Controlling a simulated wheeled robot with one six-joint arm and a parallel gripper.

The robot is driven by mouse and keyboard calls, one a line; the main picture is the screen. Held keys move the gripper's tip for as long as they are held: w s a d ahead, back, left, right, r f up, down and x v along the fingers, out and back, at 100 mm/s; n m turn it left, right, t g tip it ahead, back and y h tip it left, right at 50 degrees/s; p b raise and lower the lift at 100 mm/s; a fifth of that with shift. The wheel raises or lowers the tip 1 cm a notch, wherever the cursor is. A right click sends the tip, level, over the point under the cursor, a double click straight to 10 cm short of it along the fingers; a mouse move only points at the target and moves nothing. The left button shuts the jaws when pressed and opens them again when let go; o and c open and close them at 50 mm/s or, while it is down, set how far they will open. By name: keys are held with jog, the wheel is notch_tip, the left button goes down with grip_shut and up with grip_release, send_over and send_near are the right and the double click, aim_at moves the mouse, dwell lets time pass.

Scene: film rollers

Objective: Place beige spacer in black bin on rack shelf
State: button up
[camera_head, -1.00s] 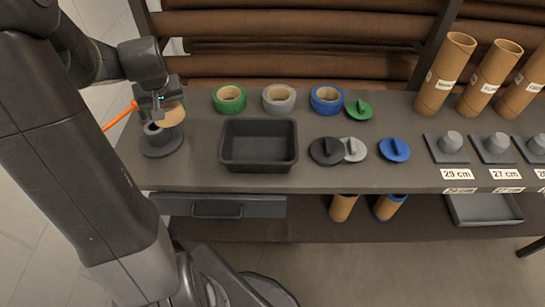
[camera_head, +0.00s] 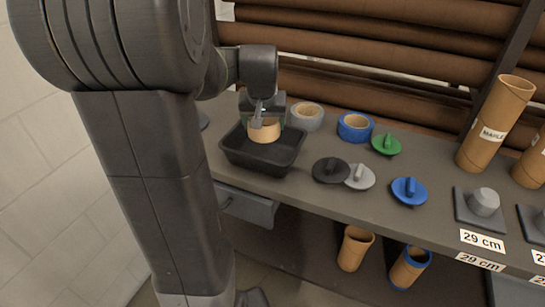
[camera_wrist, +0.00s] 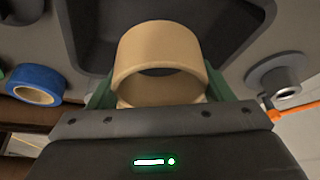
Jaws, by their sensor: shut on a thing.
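The beige spacer (camera_head: 264,131) is a short tan ring. My gripper (camera_head: 262,118) is shut on it and holds it over the black bin (camera_head: 254,158), which stands on the rack shelf (camera_head: 315,178). In the wrist view the spacer (camera_wrist: 160,58) sits between the green fingers of my gripper (camera_wrist: 160,95), with the dark inside of the bin (camera_wrist: 118,22) behind it. The spacer seems to be at or just above the bin's rim; I cannot tell whether it touches anything. The gripper hides part of the bin's back edge.
A cardboard tube (camera_head: 493,125) stands farther right.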

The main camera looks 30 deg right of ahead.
aim_at(264, 152)
notch_tip(264, 152, down, 8)
jog(key=shift+w+r+b, duration=0.1)
jog(key=shift+r+b, duration=0.05)
jog(key=shift+b, duration=0.4)
jog(key=o, duration=1)
jog(key=shift+r, duration=0.35)
jog(key=p+v, duration=0.2)
jog(key=v, duration=0.9)
jog(key=shift+s+a+r, duration=0.1)
jog(key=shift+s+a, duration=0.05)
jog(key=shift+s, duration=0.1)
jog(key=shift+o, duration=0.5)
jog(key=shift+w, duration=0.15)
